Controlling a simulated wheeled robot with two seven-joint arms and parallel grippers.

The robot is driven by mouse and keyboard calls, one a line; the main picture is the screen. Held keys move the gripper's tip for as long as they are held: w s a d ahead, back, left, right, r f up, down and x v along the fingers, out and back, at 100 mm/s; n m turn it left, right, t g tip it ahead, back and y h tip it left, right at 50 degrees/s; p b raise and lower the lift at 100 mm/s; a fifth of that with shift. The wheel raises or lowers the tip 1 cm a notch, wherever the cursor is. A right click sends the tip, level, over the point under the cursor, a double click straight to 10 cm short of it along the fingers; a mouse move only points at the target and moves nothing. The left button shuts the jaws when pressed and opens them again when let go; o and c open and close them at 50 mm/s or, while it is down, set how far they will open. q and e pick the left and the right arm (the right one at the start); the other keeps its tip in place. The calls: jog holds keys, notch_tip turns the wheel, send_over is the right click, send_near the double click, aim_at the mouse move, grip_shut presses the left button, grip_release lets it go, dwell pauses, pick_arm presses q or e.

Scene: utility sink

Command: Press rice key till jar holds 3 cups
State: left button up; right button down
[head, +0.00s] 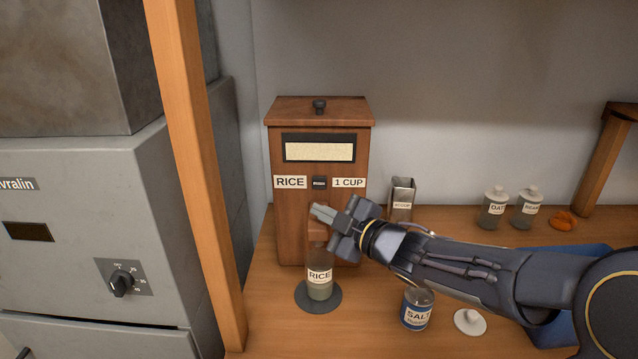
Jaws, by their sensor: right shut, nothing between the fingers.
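A wooden rice dispenser (291,215) stands on the shelf, with a window of pale rice at the top and labels "RICE" and "1 CUP". A small dark key (319,183) sits between the two labels. A glass jar (320,284) labelled "RICE" stands upright on a dark round mat (304,297) below the spout. Its fill level is hard to read. My right gripper (318,212) is shut and empty. Its tips are in front of the dispenser, just below the key, and partly hide the spout. My left gripper is not in view.
A metal box (402,193) stands right of the dispenser. A salt jar (416,310) and a white lid (469,321) lie under my right arm. Two labelled jars (493,208) and an orange item (563,221) are at the back right. A wooden post (196,170) borders the left.

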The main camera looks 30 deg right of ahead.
aim_at(319, 183)
jog(key=shift+w+d+p, duration=0.2)
jog(key=shift+w+d, duration=0.45)
jog(key=shift+w, duration=0.4)
jog(key=shift+w+d+p, duration=0.25)
jog(key=shift+w+d, duration=0.4)
jog(key=shift+w, duration=0.45)
jog(key=shift+w+d+p, duration=0.2)
jog(key=shift+w+d, duration=0.45)
jog(key=shift+w, duration=0.4)
jog(key=shift+w, duration=0.1)
jog(key=shift+w+d, duration=0.25)
jog(key=shift+w, duration=0.05)
jog(key=shift+w+d, duration=0.15)
jog(key=shift+w, duration=0.15)
jog(key=shift+s, duration=0.1)
dwell(0.3)
jog(key=shift+s+a, duration=0.4)
jog(key=shift+s, duration=0.2)
jog(key=shift+s, duration=0.1)
